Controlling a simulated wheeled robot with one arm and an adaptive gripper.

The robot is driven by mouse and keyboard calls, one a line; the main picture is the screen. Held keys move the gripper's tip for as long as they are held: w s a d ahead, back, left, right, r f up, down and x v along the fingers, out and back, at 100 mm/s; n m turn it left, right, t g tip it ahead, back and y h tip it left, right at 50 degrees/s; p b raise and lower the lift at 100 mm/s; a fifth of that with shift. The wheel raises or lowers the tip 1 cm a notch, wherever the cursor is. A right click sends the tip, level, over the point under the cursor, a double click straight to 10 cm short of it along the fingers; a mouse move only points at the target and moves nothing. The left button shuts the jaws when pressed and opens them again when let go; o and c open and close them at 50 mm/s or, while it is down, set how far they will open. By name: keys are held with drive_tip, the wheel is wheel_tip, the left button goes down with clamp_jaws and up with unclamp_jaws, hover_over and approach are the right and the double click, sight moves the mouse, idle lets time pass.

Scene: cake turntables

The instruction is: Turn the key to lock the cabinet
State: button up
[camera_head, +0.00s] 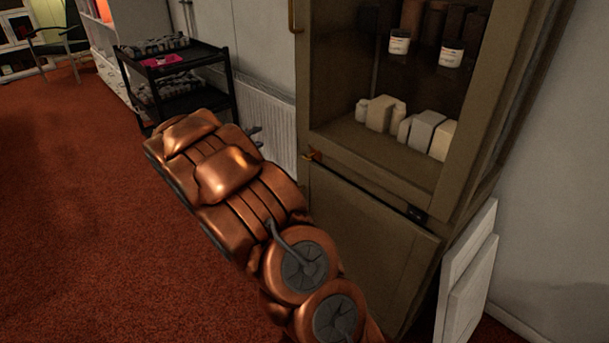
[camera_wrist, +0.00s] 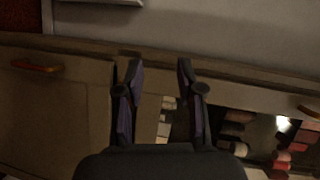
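The olive-brown cabinet (camera_head: 372,226) stands at the right of the head view, with a glazed upper part and a solid lower door. A small brass-coloured piece (camera_head: 313,155) sits at its left edge, just above the lower door; I cannot tell whether it is the key. My gripper (camera_wrist: 160,76) is open and empty in the wrist view, its two fingers apart in front of the cabinet front (camera_wrist: 75,105). No key shows clearly between them. In the head view my copper arm hides most of my gripper; only dark tips show beside the cabinet's left side.
Bottles and pale boxes (camera_head: 425,130) stand inside the cabinet. An orange handle (camera_wrist: 38,67) shows on the lower door. White panels (camera_head: 466,275) lean at the cabinet's right. A black cart (camera_head: 180,75) stands back left, near a radiator (camera_head: 268,125). Red carpet at left is clear.

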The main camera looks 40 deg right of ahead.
sight(305, 159)
drive_tip(key=s+d+f+m+g+h+b, duration=0.3)
drive_tip(key=s+d+f+m+g+b, duration=0.15)
drive_tip(key=s+f+m+g, duration=0.35)
drive_tip(key=shift+n+t, duration=0.7)
drive_tip(key=shift+n, duration=0.2)
drive_tip(key=shift+s+d+f, duration=0.1)
drive_tip(key=shift+d+f, duration=0.1)
drive_tip(key=shift+d, duration=1.1)
drive_tip(key=shift+s+d+f, duration=0.1)
drive_tip(key=shift+d+f, duration=0.15)
drive_tip(key=shift+d, duration=1)
drive_tip(key=shift+s+d+f, duration=0.1)
drive_tip(key=shift+d+f, duration=0.1)
drive_tip(key=shift+d, duration=1.1)
clamp_jaws()
